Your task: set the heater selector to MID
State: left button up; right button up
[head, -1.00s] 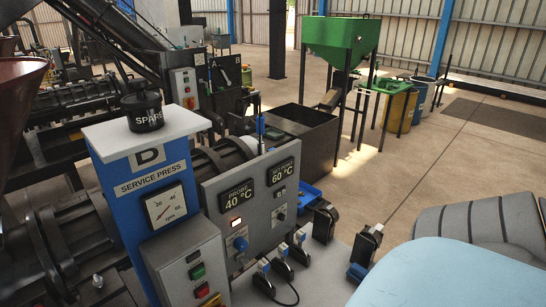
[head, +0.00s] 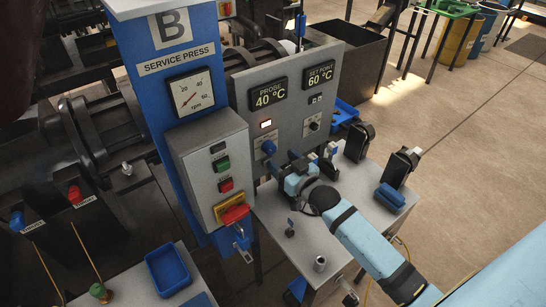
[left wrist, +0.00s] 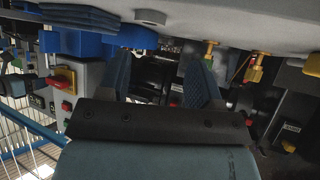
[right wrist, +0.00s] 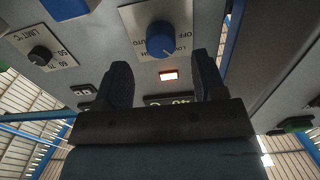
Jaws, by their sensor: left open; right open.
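The heater selector is a round blue knob (head: 269,147) on the grey panel, below a lit indicator (head: 266,124). In the right wrist view the knob (right wrist: 160,38) sits on a light label plate, seen inverted, with OFF and LOW readable beside it; its exact setting I cannot tell. My right gripper (head: 283,164) is open near the front of the panel, slightly below and right of the knob. In the right wrist view its fingers (right wrist: 160,72) are apart and empty, with the knob beyond them. My left gripper (left wrist: 162,70) is open and empty; it is outside the head view.
The displays read PROBE 40 °C and SET POINT 60 °C (head: 320,75). A small black limit knob (head: 313,125) is right of the selector. A red-and-yellow switch (head: 234,213) is on the left box. A grey table (head: 270,215) with black fixtures stands below the panel.

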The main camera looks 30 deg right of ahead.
aim_at(272, 152)
pick_arm(q)
jog(key=shift+w+f+b, duration=0.1)
jog(key=shift+f+b, duration=0.6)
jog(key=shift+f, duration=0.2)
pick_arm(e)
jog(key=w, duration=0.4)
jog(key=shift+a, duration=0.3)
pick_arm(q)
jog(key=shift+a+f, duration=0.1)
pick_arm(e)
jog(key=shift+w, duration=0.45)
jog(key=c, duration=0.9)
